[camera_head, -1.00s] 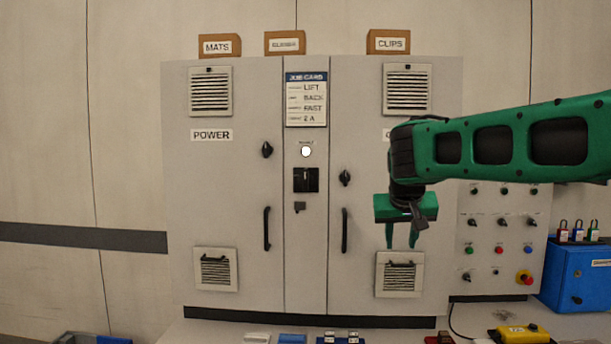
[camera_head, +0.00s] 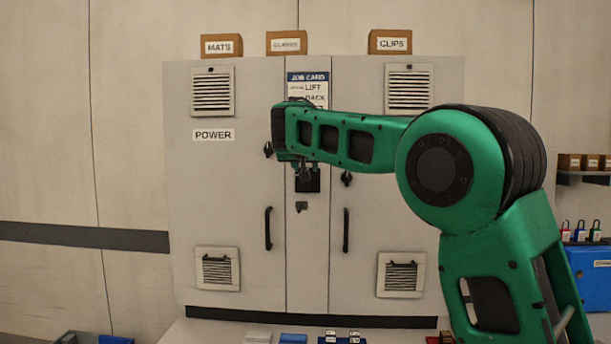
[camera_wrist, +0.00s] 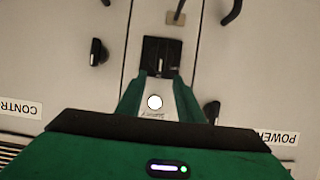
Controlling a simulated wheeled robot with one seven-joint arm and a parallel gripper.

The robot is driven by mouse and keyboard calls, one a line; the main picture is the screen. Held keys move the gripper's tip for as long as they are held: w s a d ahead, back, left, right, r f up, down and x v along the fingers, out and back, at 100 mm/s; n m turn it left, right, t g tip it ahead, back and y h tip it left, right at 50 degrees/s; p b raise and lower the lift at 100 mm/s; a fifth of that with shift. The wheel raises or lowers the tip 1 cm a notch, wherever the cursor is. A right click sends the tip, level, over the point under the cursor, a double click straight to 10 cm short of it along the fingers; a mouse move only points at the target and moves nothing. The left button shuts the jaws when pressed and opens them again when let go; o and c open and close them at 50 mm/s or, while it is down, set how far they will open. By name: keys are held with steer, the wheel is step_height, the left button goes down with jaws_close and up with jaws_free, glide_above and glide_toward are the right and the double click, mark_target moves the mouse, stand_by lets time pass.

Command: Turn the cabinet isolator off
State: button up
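The cabinet isolator (camera_head: 313,184) is a black square switch on the narrow middle panel of the grey cabinet (camera_head: 225,170). In the wrist view, which is upside down, the isolator (camera_wrist: 153,46) lies just beyond my fingertips. My gripper (camera_head: 303,172) is in front of the panel at the isolator's upper edge, partly hidden by my arm.
Black door latches (camera_head: 268,149) and (camera_head: 347,178) flank the middle panel. Two long door handles (camera_head: 268,229) and (camera_head: 346,230) stand out lower down. My arm covers part of the job card (camera_head: 307,77) and the right door. A blue box (camera_head: 588,268) is at the right.

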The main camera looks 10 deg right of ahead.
steer(key=shift+x, duration=2.25)
jaws_close()
